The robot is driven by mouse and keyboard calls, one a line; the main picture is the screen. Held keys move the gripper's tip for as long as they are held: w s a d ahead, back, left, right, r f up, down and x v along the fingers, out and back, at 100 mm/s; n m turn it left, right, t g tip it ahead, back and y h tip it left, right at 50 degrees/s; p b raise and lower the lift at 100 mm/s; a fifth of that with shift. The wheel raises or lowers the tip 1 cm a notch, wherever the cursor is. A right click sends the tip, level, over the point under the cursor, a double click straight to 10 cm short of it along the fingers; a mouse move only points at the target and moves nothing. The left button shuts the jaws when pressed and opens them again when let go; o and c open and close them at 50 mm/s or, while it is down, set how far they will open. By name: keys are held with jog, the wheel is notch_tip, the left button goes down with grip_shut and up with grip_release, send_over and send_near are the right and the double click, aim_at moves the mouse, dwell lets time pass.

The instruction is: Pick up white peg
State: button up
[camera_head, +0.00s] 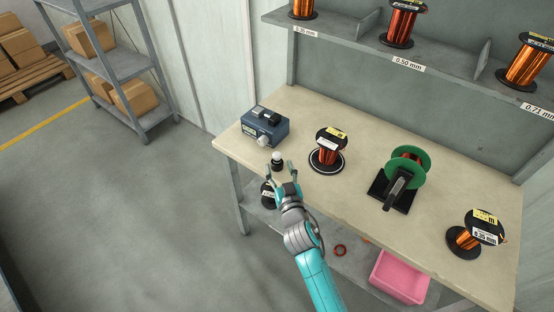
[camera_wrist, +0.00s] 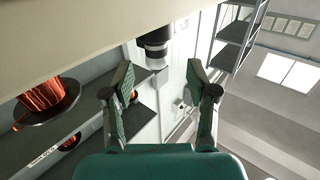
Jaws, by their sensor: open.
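A blue box with a knob (camera_head: 265,128) stands behind the peg. A copper spool (camera_head: 328,148) is to its right, then a green reel on a black stand (camera_head: 405,165) and another spool (camera_head: 470,236). A pink bin (camera_head: 400,276) sits below. Open floor lies left.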

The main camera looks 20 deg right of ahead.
aim_at(278, 160)
jog(key=shift+w+d, duration=0.2)
jog(key=shift+w, duration=1.15)
jog(key=shift+w+d, duration=0.2)
jog(key=shift+w, duration=1.1)
grip_shut()
